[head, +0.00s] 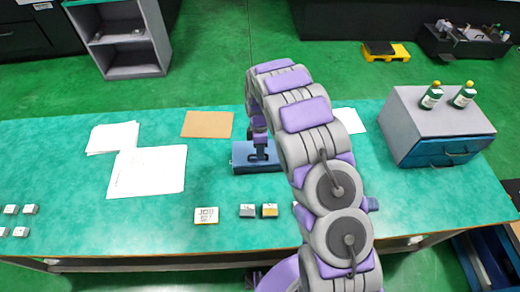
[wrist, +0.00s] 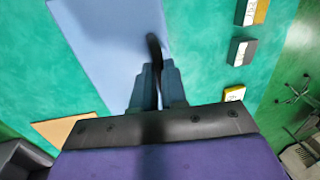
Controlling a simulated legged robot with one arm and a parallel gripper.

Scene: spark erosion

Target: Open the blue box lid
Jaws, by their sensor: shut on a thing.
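The blue box (head: 242,153) sits on the green tabletop, near the middle of the bench in the head view. In the wrist view its flat blue lid (wrist: 105,38) fills the upper middle. My gripper (head: 260,158) is over the box, pointing down. In the wrist view my gripper (wrist: 157,88) is shut on a thin dark curved handle (wrist: 154,48) at the lid. The lid looks flat in the head view; whether it is raised at all I cannot tell. My arm hides the right part of the box.
Papers (head: 147,171) and a brown sheet (head: 207,124) lie left and behind. A grey drawer cabinet (head: 425,115) with two green bottles (head: 432,97) stands at the right.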

